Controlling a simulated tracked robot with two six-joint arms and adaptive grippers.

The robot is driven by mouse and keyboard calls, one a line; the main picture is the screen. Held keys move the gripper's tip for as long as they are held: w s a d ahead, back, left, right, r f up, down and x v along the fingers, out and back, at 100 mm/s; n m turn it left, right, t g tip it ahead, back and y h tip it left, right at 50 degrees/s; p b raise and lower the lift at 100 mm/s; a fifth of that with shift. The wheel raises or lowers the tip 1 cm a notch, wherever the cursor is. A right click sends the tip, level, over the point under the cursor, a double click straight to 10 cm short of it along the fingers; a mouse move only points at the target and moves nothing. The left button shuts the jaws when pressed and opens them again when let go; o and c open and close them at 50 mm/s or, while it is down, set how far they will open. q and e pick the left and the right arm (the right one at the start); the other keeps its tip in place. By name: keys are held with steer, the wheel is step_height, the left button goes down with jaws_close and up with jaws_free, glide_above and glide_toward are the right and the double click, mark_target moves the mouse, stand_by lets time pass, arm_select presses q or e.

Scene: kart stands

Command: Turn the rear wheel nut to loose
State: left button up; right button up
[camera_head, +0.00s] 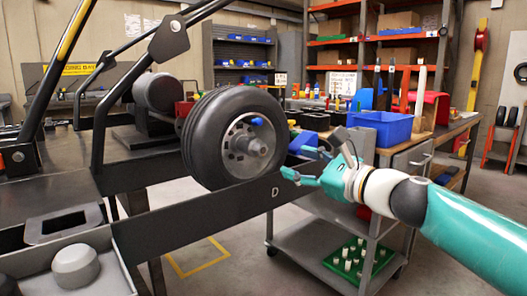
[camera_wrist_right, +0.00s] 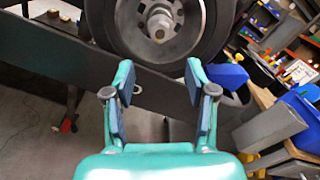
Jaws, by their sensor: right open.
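The rear wheel (camera_head: 205,140) is a black tyre on a grey rim, mounted at the side of the kart stand. The wheel nut (camera_head: 262,147) sticks out at the hub's middle; in the right wrist view the nut (camera_wrist_right: 159,34) shows at the top, above the fingers. My right gripper (camera_head: 299,163) is open and empty, to the right of the wheel and slightly below the nut, apart from it. In the right wrist view its two fingers (camera_wrist_right: 158,88) stand wide apart. My left gripper is not in view.
A dark rail (camera_head: 200,222) marked D runs below the wheel. A grey trolley (camera_head: 312,250) carries a green tray (camera_head: 357,262) on its lower shelf. A blue bin (camera_head: 380,127) stands on the workbench behind my right gripper. A grey tray (camera_head: 110,275) is at the lower left.

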mark_target(262, 152)
steer(key=p+x, duration=0.2)
steer(key=x, duration=0.9)
steer(key=shift+c, duration=0.3)
jaws_close()
steer(key=shift+a, duration=0.2)
